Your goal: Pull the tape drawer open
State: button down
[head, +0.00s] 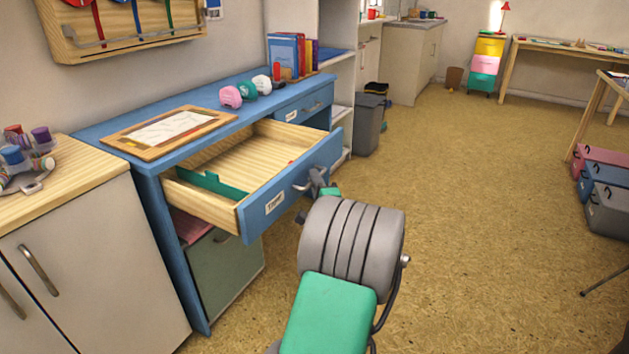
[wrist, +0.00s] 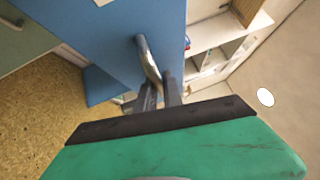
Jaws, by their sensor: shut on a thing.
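The tape drawer (head: 300,184) is a blue-fronted wooden drawer with a small white label, in the blue desk (head: 200,149). It stands well out from the desk, and its pale inside shows a green strip along the left and is otherwise mostly bare. My gripper (head: 317,181) is at the front of the drawer, shut on its grey metal handle. In the wrist view, the handle (wrist: 146,55) runs from the blue drawer front (wrist: 110,35) down between the fingers of my gripper (wrist: 160,95). The arm partly hides the handle in the head view.
A second, shut drawer (head: 304,106) is to the right in the desk. A grey bin (head: 369,125) stands beyond. The floor (head: 480,220) to the right is clear up to the coloured boxes (head: 606,210).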

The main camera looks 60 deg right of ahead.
jog(key=shift+s, duration=0.1)
jog(key=c, duration=1.8)
grip_release()
jog(key=shift+o, duration=0.2)
jog(key=v, duration=0.7)
jog(key=shift+s+a+f, duration=0.15)
jog(key=shift+s+a, duration=0.1)
jog(key=shift+s, duration=0.05)
